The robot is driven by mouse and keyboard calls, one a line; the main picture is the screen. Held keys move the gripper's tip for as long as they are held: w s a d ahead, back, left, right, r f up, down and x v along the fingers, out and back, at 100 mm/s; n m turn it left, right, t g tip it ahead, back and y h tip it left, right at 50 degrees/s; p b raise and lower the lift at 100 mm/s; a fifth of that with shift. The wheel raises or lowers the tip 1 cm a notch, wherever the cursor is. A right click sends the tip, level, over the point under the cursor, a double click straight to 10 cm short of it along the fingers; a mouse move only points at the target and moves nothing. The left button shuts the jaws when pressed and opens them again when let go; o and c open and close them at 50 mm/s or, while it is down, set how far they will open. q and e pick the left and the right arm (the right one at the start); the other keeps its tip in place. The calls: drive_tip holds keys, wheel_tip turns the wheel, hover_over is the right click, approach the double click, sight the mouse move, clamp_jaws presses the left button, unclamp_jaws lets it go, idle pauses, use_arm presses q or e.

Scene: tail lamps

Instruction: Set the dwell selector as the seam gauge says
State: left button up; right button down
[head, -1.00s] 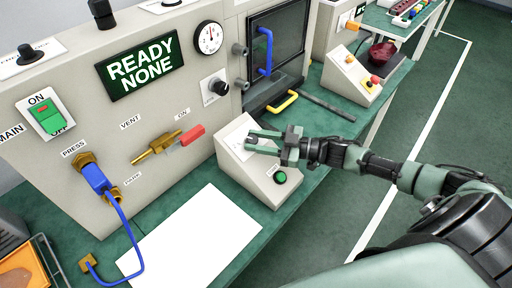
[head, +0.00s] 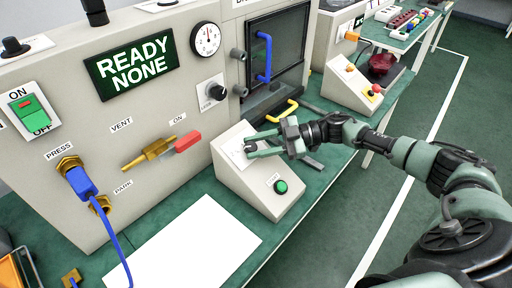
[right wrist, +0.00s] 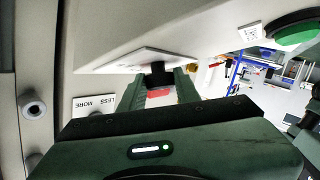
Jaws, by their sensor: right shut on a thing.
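A sloped grey console (head: 232,170) stands on the green bench, with a white plate (head: 232,150) on its face. My right gripper (head: 250,144) reaches in from the right, its fingers at this plate. In the right wrist view, the fingers are shut on a small black knob (right wrist: 157,72) that stands out from the white plate (right wrist: 110,62). The plate's marks and the knob's pointing direction cannot be read. A round white gauge (head: 206,39) with a dark needle sits on the big cabinet; its scale is too small to read. My left gripper is out of view.
A green button (head: 281,187) is low on the console. The cabinet carries a READY NONE display (head: 132,70), a red-ended valve lever (head: 187,141) and a black knob (head: 216,92). A blue handle (head: 264,58) is on the dark door. A white sheet (head: 190,245) lies in front.

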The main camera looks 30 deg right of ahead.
drive_tip(key=c, duration=1)
unclamp_jaws()
drive_tip(key=shift+s+d, duration=0.15)
drive_tip(key=shift+d, duration=0.2)
drive_tip(key=b+v, duration=0.2)
drive_tip(key=v, duration=0.5)
drive_tip(key=shift+r, duration=0.1)
